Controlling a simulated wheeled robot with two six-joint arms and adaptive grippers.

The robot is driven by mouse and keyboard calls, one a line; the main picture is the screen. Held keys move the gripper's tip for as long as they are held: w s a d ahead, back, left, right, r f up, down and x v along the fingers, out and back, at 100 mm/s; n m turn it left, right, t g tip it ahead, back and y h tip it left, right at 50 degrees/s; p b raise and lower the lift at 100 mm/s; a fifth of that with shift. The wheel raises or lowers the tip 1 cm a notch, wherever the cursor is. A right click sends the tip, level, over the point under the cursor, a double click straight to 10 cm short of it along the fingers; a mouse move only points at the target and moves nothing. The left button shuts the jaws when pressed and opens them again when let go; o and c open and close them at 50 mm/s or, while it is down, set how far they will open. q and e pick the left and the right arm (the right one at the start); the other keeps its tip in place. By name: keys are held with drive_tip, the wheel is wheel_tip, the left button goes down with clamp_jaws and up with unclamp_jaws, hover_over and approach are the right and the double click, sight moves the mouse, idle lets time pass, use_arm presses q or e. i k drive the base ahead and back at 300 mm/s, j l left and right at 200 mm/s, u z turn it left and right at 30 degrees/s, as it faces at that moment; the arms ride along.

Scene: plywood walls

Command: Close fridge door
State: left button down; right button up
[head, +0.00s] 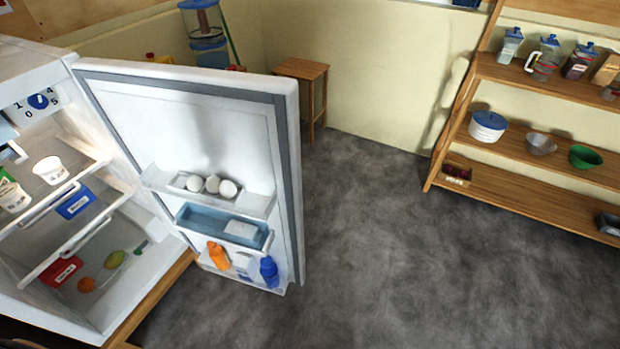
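The white fridge (30,60) stands at the left edge of the head view, with its interior lit and facing the room. Its door (200,120) is wide open and swung out to the right, hinged near the fridge's far front corner. The inner side of the door faces me. It has a grey seal and several door racks, with eggs (212,185) on the upper one and an orange bottle (218,256) and a blue bottle (269,271) on the lower one. The door's outer face and handle are hidden. Neither gripper is in view.
Cups (50,170), a blue box (75,203), a red box (61,271) and fruit sit inside the fridge. A wooden stool (300,69) stands behind the door. A wooden shelf (540,85) with jugs and bowls lines the right. The grey floor (400,250) between is clear.

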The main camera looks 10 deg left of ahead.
sight(242, 129)
drive_tip(key=i+l+z, duration=0.5)
drive_tip(key=z, duration=0.2)
drive_tip(key=i+l+z, duration=0.15)
drive_tip(key=i+z, duration=0.25)
drive_tip(key=i+u, duration=0.15)
drive_tip(key=u, duration=0.3)
drive_tip(key=i+u, duration=0.2)
drive_tip(key=u, duration=0.2)
drive_tip(key=i+u, duration=0.2)
drive_tip(key=u, duration=0.25)
drive_tip(key=i+l+u, duration=0.15)
drive_tip(key=u, duration=0.3)
drive_tip(key=i+u, duration=0.15)
drive_tip(key=u, duration=0.3)
drive_tip(key=i+u, duration=0.2)
drive_tip(key=u, duration=0.25)
drive_tip(key=i+u, duration=0.2)
drive_tip(key=u, duration=0.25)
drive_tip(key=i+l+u, duration=0.1)
drive_tip(key=u, duration=0.35)
drive_tip(key=i+l+u, duration=0.2)
drive_tip(key=u, duration=0.25)
drive_tip(key=i+l+u, duration=0.1)
drive_tip(key=u, duration=0.3)
drive_tip(key=l, duration=0.1)
